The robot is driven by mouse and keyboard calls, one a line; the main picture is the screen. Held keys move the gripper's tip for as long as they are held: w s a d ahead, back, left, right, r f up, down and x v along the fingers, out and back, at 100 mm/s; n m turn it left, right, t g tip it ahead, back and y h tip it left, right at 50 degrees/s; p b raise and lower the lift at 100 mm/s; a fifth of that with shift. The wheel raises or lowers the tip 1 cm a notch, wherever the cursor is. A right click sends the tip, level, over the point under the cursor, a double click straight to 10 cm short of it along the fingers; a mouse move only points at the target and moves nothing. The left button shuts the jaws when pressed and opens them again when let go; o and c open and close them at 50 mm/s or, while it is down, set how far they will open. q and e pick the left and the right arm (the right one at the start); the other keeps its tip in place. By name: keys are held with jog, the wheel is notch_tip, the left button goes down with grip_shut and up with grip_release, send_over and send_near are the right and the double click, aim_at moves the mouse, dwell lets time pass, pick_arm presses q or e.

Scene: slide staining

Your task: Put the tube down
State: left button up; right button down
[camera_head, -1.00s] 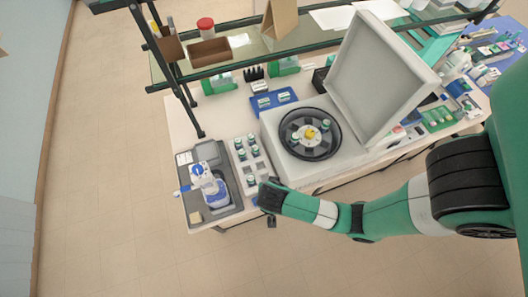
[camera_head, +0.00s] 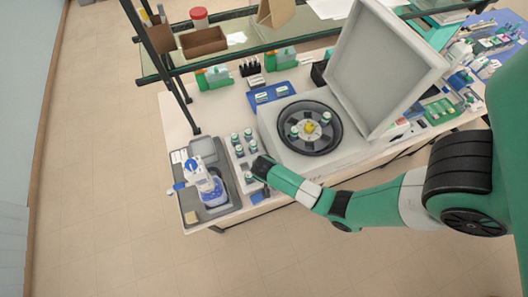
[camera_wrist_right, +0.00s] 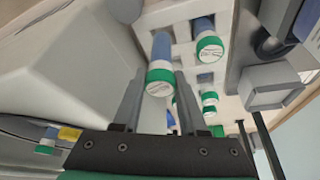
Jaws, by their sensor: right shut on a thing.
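My right gripper (camera_head: 258,167) is at the white tube rack (camera_head: 241,163) in the head view. In the right wrist view its two fingers (camera_wrist_right: 158,98) are shut on a tube (camera_wrist_right: 161,62) with a blue body, a green ring and a white top. The held tube is over or in the rack's open side; I cannot tell whether its lower end is seated. Several similar tubes stand in the rack, one (camera_wrist_right: 207,45) beside the held tube. My left gripper is not in view.
A centrifuge (camera_head: 285,158) with its lid (camera_head: 385,70) raised stands right of the rack; its rotor (camera_head: 310,127) holds tubes. A grey tray (camera_head: 190,213) with a blue-and-white bottle (camera_head: 212,190) is on the left. A shelf (camera_head: 235,62) hangs behind.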

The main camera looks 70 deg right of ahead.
jog(key=shift+w+d+f, duration=0.25)
jog(key=shift+d+f, duration=0.05)
jog(key=shift+f, duration=0.1)
jog(key=shift+d+f, duration=0.15)
jog(key=shift+f, duration=0.15)
notch_tip(320, 180, down, 3)
jog(key=shift+w+r+b, duration=0.1)
jog(key=shift+r+b, duration=0.1)
jog(key=shift+b, duration=0.5)
jog(key=shift+f, duration=0.2)
jog(key=shift+f, duration=0.45)
jog(key=shift+c, duration=2.3)
grip_release()
jog(key=shift+r, duration=0.1)
